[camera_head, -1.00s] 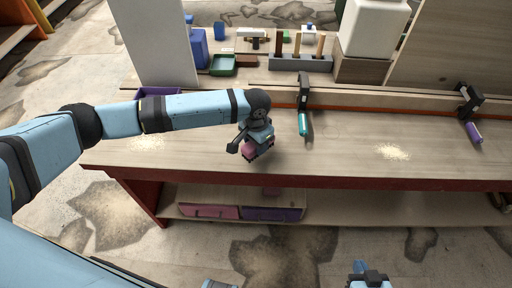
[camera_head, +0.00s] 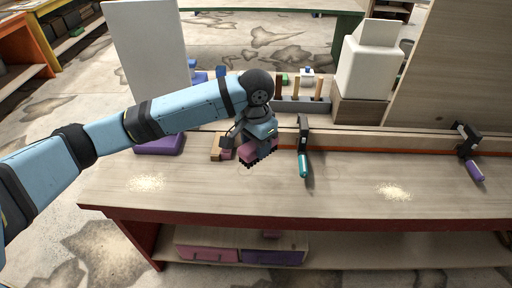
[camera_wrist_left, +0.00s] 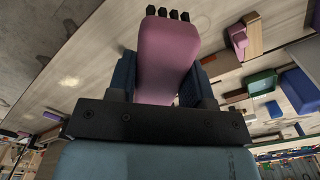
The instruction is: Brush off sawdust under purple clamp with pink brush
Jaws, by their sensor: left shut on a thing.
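My left gripper (camera_head: 260,140) is shut on the pink brush (camera_head: 256,152) and holds it over the middle of the workbench, left of the teal-handled clamp. In the left wrist view the pink brush (camera_wrist_left: 167,55) sits between the dark fingers, its dark bristles pointing away. The purple clamp (camera_head: 473,168) is at the bench's right, on the back rail. A pale sawdust patch (camera_head: 393,191) lies to its left and in front. Another sawdust patch (camera_head: 147,182) lies at the bench's left. The brush is apart from both patches. My right gripper is not in view.
The teal-handled clamp (camera_head: 303,160) stands just right of my left gripper. Behind are a tool block, a white container (camera_head: 369,62) and a purple box (camera_head: 159,144). The bench front is mostly clear.

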